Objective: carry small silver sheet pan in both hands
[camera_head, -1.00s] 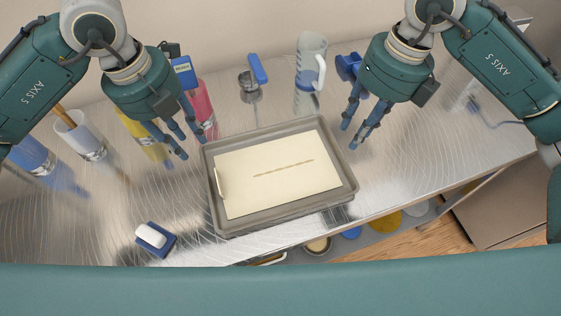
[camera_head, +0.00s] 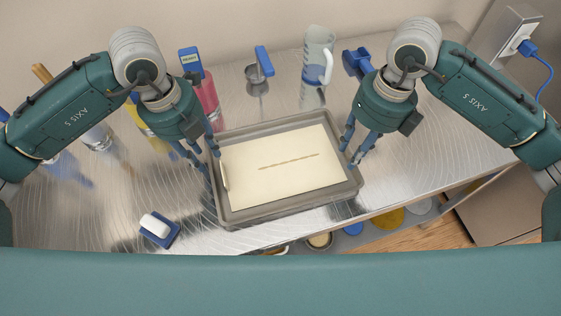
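The small silver sheet pan (camera_head: 283,206) lies flat on the metal counter, lined with a cream sheet (camera_head: 285,165) that has a thin brown strip across it. My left gripper (camera_head: 208,162) is at the pan's left rim, fingers spread and pointing down, one by the inner side and one outside. My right gripper (camera_head: 352,148) is at the right rim with its fingers apart in the same way. I cannot tell whether the fingers touch the rim. Parts of both side rims are hidden behind the fingers.
A clear pitcher (camera_head: 317,62), a blue-handled cup (camera_head: 257,78) and a pink bottle (camera_head: 208,98) stand behind the pan. A white soap on a blue holder (camera_head: 160,232) lies at front left. Several bowls sit on a shelf below the counter's front edge.

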